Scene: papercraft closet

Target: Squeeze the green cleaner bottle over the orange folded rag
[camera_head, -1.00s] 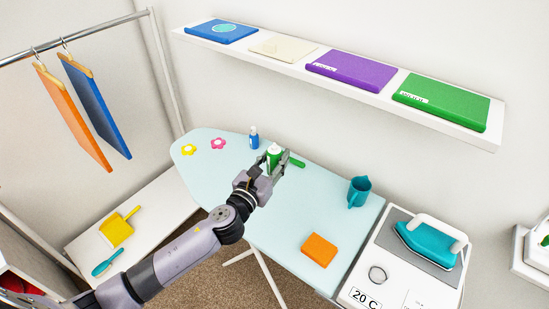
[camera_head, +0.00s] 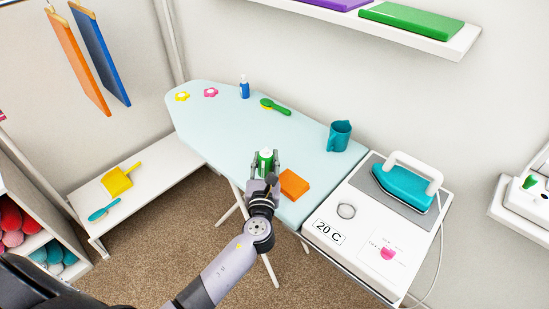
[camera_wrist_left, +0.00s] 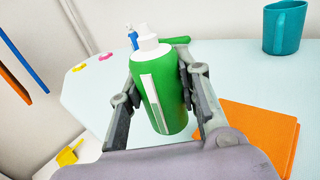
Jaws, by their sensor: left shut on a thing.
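The green cleaner bottle (camera_head: 265,162) has a white cap and stands upright between the fingers of my left gripper (camera_head: 265,160), which is shut on it. In the left wrist view the bottle (camera_wrist_left: 163,95) shows a white label strip and fills the space between the fingertips (camera_wrist_left: 158,90). The orange folded rag (camera_head: 294,184) lies flat on the ironing board, just right of the gripper. It also shows at the lower right of the wrist view (camera_wrist_left: 268,132). The bottle is beside the rag, not over it. My right gripper is not in view.
The pale blue ironing board (camera_head: 225,125) holds a teal jug (camera_head: 340,135), a green brush (camera_head: 275,106), a small blue bottle (camera_head: 244,87) and two flower shapes. A teal iron (camera_head: 403,187) stands on a white stand at the right. The board's middle is clear.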

